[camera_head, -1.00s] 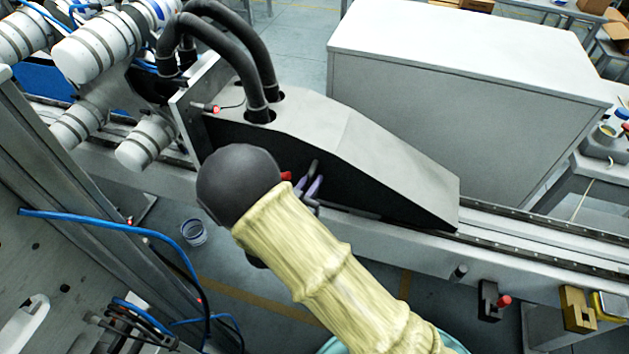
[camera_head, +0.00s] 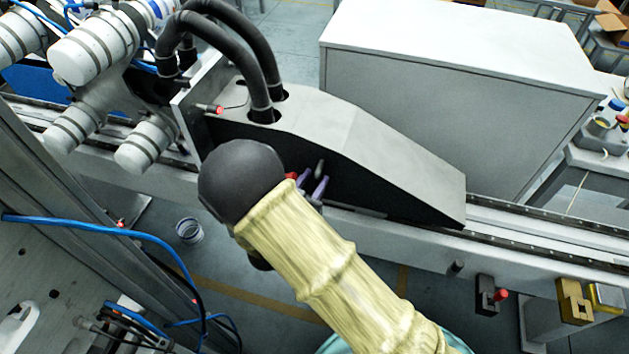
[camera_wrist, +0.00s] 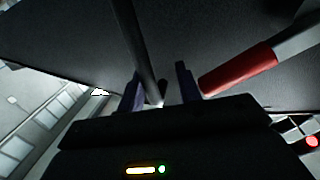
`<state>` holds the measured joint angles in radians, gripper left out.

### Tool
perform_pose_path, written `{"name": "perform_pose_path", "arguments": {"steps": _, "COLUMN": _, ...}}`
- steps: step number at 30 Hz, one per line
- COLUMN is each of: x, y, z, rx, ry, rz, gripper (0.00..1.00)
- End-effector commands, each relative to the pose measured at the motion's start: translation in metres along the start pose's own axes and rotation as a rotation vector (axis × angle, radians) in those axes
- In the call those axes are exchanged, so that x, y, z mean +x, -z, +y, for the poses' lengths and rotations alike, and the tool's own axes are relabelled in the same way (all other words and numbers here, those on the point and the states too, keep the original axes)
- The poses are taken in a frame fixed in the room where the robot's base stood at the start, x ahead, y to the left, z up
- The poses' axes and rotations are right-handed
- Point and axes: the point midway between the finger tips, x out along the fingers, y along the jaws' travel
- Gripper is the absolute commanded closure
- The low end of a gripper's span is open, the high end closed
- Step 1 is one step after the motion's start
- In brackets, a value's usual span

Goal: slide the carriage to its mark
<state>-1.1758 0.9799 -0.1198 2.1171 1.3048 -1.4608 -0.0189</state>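The carriage (camera_head: 400,172), a grey wedge-shaped cover with a black side, sits on the long rail (camera_head: 560,230). Two black hoses enter its top at the left. My gripper (camera_head: 312,183) is at its black side, with two purple fingers. In the wrist view the gripper (camera_wrist: 160,85) is open: its fingers stand apart on either side of a dark bar (camera_wrist: 138,45). The bar lies close to the left finger, with a gap to the right one; contact is unclear. A red-gripped lever (camera_wrist: 238,73) is just right of the fingers. I cannot make out the mark.
A large light cabinet (camera_head: 440,110) stands behind the rail. White cylinders (camera_head: 145,145) crowd the left end. A black block with a red knob (camera_head: 488,296) and a brass block (camera_head: 574,302) are on the front right. The rail right of the carriage looks clear.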

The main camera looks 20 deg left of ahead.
Motion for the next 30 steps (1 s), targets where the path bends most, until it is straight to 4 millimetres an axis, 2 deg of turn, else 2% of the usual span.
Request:
{"name": "perform_pose_path", "arguments": {"steps": 12, "x": 0.001, "y": 0.001, "z": 0.0, "rx": 0.002, "ry": 0.0, "rz": 0.002, "gripper": 0.67}}
{"name": "perform_pose_path", "arguments": {"steps": 17, "x": -0.007, "y": 0.0, "z": -0.001, "rx": 0.002, "ry": 0.002, "rz": 0.001, "gripper": 0.67}}
{"name": "perform_pose_path", "arguments": {"steps": 23, "x": -0.037, "y": -0.001, "z": -0.001, "rx": 0.003, "ry": 0.004, "rz": 0.0, "gripper": 0.67}}
{"name": "perform_pose_path", "arguments": {"steps": 30, "x": -0.085, "y": -0.002, "z": -0.001, "rx": 0.002, "ry": 0.004, "rz": 0.0, "gripper": 0.67}}
